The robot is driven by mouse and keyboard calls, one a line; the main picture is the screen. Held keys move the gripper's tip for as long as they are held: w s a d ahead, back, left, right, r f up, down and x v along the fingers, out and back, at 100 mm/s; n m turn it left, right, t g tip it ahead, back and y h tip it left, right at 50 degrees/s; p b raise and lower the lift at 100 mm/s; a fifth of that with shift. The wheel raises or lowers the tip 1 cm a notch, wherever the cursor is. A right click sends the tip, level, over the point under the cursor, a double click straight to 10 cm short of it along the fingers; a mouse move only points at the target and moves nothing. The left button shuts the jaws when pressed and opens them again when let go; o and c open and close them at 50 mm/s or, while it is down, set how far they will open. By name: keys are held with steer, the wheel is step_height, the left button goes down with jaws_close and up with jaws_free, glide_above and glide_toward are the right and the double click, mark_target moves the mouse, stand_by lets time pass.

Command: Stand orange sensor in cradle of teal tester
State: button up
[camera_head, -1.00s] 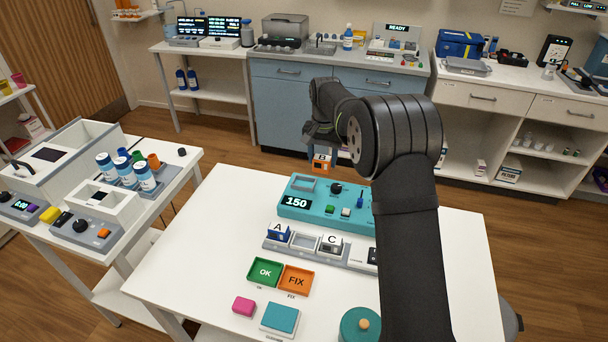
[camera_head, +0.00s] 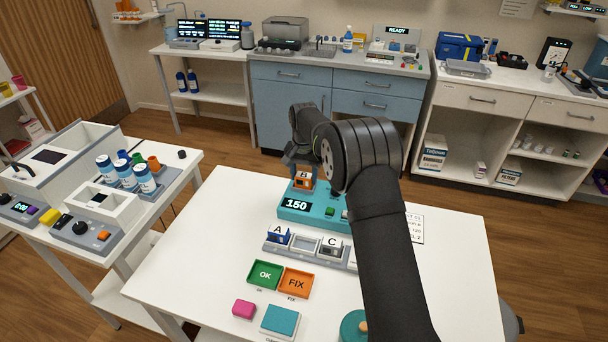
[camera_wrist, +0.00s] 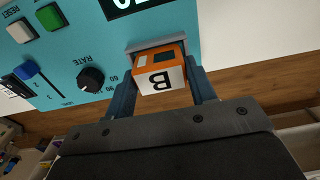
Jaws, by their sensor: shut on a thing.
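The orange sensor (camera_head: 303,182), with a white top marked B, is upright between my gripper's (camera_head: 303,177) fingers at the back left of the teal tester (camera_head: 318,212). In the wrist view the sensor (camera_wrist: 156,76) has a finger of my gripper (camera_wrist: 160,78) on each side. Its far end is at the grey-rimmed cradle (camera_wrist: 150,46) on the teal panel. I cannot tell whether it rests on the cradle floor. The tester's display reads 150 in the head view.
A grey rack (camera_head: 292,248) in front of the tester holds sensors A (camera_head: 278,235) and C (camera_head: 332,244). A green OK tray (camera_head: 265,274) and an orange FIX tray (camera_head: 296,282) lie nearer. The black dial (camera_wrist: 91,79) is beside the cradle. The table's left side is clear.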

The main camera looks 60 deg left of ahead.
mark_target(304, 175)
steer(key=shift+f, duration=0.15)
steer(key=o, duration=1)
step_height(304, 175, up, 12)
steer(key=shift+r, duration=0.2)
step_height(304, 175, down, 12)
steer(key=shift+r, duration=1.65)
